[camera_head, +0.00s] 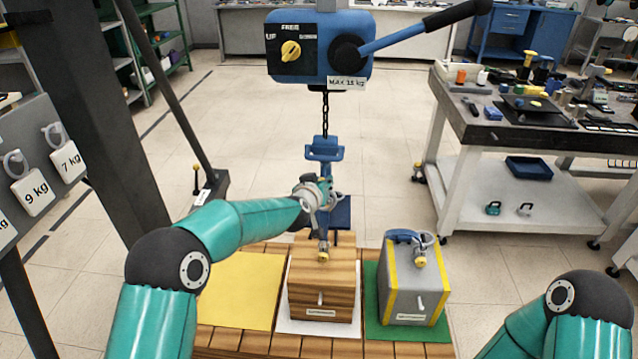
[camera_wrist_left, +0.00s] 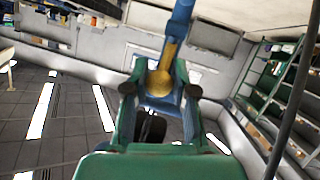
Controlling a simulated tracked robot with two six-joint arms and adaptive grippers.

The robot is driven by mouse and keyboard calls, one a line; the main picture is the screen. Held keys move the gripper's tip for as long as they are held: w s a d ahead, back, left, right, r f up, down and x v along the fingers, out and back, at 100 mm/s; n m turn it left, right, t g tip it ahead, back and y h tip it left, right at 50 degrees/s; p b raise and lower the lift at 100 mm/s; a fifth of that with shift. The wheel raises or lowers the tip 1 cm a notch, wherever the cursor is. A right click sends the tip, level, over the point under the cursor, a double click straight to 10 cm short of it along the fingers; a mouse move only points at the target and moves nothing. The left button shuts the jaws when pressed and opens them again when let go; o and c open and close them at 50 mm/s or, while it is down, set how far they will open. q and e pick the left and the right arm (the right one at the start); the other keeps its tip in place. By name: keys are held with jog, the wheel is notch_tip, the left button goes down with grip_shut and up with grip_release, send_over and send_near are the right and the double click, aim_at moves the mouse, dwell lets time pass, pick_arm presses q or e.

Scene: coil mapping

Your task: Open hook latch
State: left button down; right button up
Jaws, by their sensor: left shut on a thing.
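A blue hook (camera_head: 325,150) hangs on a chain below the hoist, above the wooden box. In the left wrist view, the blue hook body (camera_wrist_left: 181,28) carries a yellow latch (camera_wrist_left: 160,82). My left gripper (camera_head: 326,193) is at the hook's lower part, and the wrist and fingers cover some of it. In the left wrist view, the fingers of my left gripper (camera_wrist_left: 159,92) are on both sides of the yellow latch and shut on it. Whether the latch is swung open is not clear. My right arm shows at the lower right, but its gripper is out of view.
The blue hoist (camera_head: 320,50) has a yellow knob and a lever. Below stand a wooden box (camera_head: 322,285) on a white mat and a grey-yellow box (camera_head: 412,290) on a green mat. A yellow mat (camera_head: 240,290) is bare. A workbench (camera_head: 530,120) stands right.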

pick_arm(q)
jog(key=c, duration=1.2)
grip_release()
jog(key=shift+w+a+r, duration=0.2)
jog(key=shift+r, duration=0.15)
jog(key=shift+o, duration=1.3)
jog(key=shift+f, duration=0.1)
jog(key=shift+s+d+f, duration=0.1)
jog(key=v, duration=1.2)
jog(key=shift+f, duration=0.15)
